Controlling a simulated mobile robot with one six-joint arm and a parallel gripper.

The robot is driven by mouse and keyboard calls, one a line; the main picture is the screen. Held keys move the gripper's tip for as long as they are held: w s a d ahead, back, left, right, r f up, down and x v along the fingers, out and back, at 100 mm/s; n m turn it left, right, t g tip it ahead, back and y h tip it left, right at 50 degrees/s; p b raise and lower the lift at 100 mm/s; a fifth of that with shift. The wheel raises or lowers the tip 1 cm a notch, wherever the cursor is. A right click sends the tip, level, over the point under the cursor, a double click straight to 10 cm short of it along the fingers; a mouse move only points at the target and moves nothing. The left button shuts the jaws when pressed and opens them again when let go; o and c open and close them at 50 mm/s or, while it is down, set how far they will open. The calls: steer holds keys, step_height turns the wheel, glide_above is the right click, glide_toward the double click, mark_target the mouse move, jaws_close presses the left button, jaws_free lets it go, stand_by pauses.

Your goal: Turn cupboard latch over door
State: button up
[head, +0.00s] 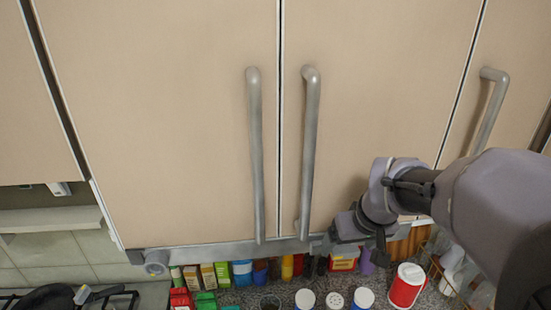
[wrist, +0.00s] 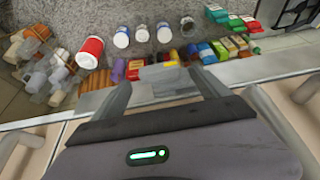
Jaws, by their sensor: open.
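The cupboard (head: 170,120) has two beige doors with long grey bar handles. A grey bar (head: 210,252) runs along their lower edge, with a round knob-like end (head: 156,263) at its left; I cannot tell for sure that this is the latch. My gripper (head: 352,228) is at the lower edge of the right door, near the right end of the bar. In the wrist view its two fingers (wrist: 168,88) are apart. A grey block-like piece (wrist: 160,73) with a yellow mark shows between the fingertips; whether they touch it is unclear.
Below, a counter (wrist: 150,28) holds a red and white can (head: 406,286), several white-lidded jars (head: 334,299) and small coloured boxes (head: 207,274). A wire rack (head: 437,265) stands at the right. The door handles (head: 309,150) stick out above my gripper.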

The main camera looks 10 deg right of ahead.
mark_target(355, 256)
steer(key=shift+x, duration=1.15)
steer(key=c, duration=1.4)
steer(key=y+b, duration=0.1)
steer(key=y, duration=0.1)
steer(key=d+m+y+b, duration=0.1)
steer(key=y+b, duration=0.1)
steer(key=shift+d+f, duration=0.15)
steer(key=shift+f, duration=0.25)
steer(key=shift+c, duration=0.2)
steer(key=y, duration=0.3)
steer(key=m+y+b, duration=0.1)
steer(key=shift+d+f+t+y, duration=0.25)
steer(key=shift+d+t+y, duration=0.05)
steer(key=shift+d+t, duration=0.1)
steer(key=y+b, duration=0.1)
steer(key=y, duration=0.1)
steer(key=f+m+y+b, duration=0.1)
steer(key=y, duration=0.1)
steer(key=shift+d+f+t+y, duration=0.1)
steer(key=shift+d+t+y, duration=0.1)
steer(key=shift+t+y, duration=0.2)
steer(key=m+y+b, duration=0.1)
steer(key=y+b, duration=0.1)
steer(key=shift+t+y, duration=0.4)
steer(key=o, duration=1.2)
steer(key=shift+o, duration=1.2)
steer(key=shift+a+r, duration=0.15)
steer(key=shift+r, duration=0.05)
steer(key=shift+s, duration=0.1)
